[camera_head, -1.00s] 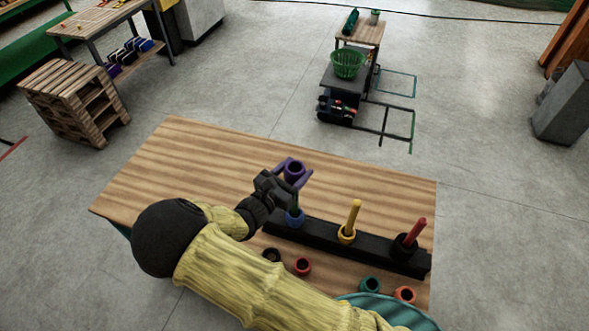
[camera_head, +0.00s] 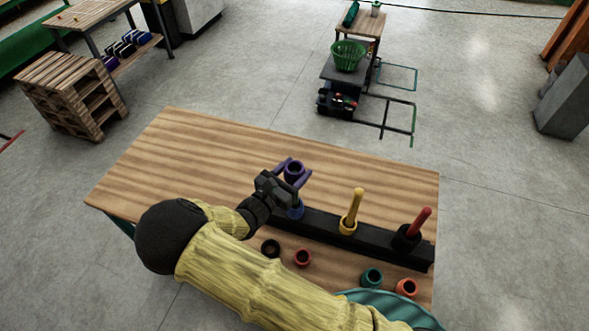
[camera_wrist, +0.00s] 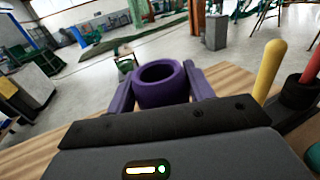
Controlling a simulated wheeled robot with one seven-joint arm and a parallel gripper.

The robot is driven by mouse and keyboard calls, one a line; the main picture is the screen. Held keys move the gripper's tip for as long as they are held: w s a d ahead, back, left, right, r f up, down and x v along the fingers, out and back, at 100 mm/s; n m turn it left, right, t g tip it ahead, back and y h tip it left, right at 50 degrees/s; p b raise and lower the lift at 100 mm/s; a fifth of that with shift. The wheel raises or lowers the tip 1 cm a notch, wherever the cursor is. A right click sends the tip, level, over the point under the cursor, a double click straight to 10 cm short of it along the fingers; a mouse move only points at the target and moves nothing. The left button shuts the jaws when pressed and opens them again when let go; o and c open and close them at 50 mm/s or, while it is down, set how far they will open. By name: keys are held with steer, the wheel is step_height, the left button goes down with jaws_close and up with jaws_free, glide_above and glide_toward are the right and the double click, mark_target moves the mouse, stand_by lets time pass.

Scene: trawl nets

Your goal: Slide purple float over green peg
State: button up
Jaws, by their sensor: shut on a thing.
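The purple float (camera_head: 294,170) is a thick ring, held between the purple fingers of my gripper (camera_head: 296,173) with its hole facing up. It also shows in the wrist view (camera_wrist: 160,84), between both fingers. It is above the left end of the black peg rack (camera_head: 322,229), over a blue float (camera_head: 296,211) that sits there. The green peg at that end is hidden behind my gripper and the float. I cannot tell whether its tip is inside the purple float's hole.
A yellow peg (camera_head: 355,203) with a yellow float and a red peg (camera_head: 420,219) with a black float stand to the right. Loose black (camera_head: 270,248), red (camera_head: 303,258), teal (camera_head: 371,278) and orange (camera_head: 405,288) floats lie in front. The table's (camera_head: 210,150) back left is clear.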

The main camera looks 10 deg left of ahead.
steer(key=shift+f, duration=0.1)
steer(key=o, duration=1.1)
steer(key=shift+s, duration=0.15)
steer(key=shift+b+v, duration=2.7)
steer(key=shift+v, duration=5.9)
